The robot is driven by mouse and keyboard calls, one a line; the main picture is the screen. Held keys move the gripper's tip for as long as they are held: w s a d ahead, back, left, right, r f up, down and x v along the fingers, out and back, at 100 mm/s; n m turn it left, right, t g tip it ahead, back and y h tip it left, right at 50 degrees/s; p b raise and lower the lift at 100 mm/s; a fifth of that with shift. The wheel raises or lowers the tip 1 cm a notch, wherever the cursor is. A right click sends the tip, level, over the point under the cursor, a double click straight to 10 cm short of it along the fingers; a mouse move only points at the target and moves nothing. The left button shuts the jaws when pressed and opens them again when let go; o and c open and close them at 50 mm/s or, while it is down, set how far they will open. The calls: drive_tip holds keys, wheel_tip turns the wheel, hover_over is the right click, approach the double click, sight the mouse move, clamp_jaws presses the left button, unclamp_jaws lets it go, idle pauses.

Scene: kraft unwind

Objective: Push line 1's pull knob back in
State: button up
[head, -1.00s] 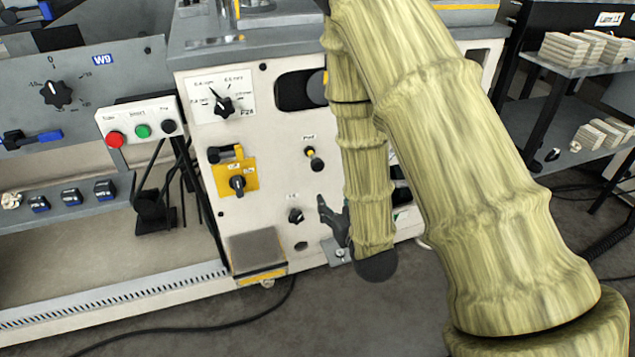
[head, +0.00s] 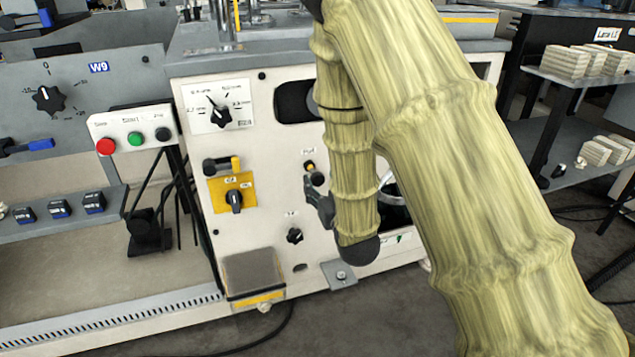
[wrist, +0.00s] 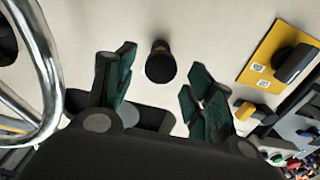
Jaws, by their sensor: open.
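Line 1's pull knob (head: 315,178) is a small black knob with a yellow part at its base, under a small label on the white machine front. It stands out from the panel. My gripper (head: 310,190) is just below it in the head view, partly hidden by my arm. In the wrist view the knob (wrist: 160,67) lies between and slightly beyond the two spread, dark green fingers of my gripper (wrist: 160,82). The fingers are open and hold nothing. I cannot tell whether they touch the knob.
A yellow-plated rotary switch (head: 235,198) is left of the knob and a small black dial (head: 294,236) is below it. A start/stop button box (head: 133,136) stands further left. A chrome ring (wrist: 42,80) shows at the wrist view's left.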

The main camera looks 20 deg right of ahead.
sight(319, 180)
drive_tip(key=shift+w, duration=1.6)
drive_tip(key=shift+c, duration=0.4)
clamp_jaws()
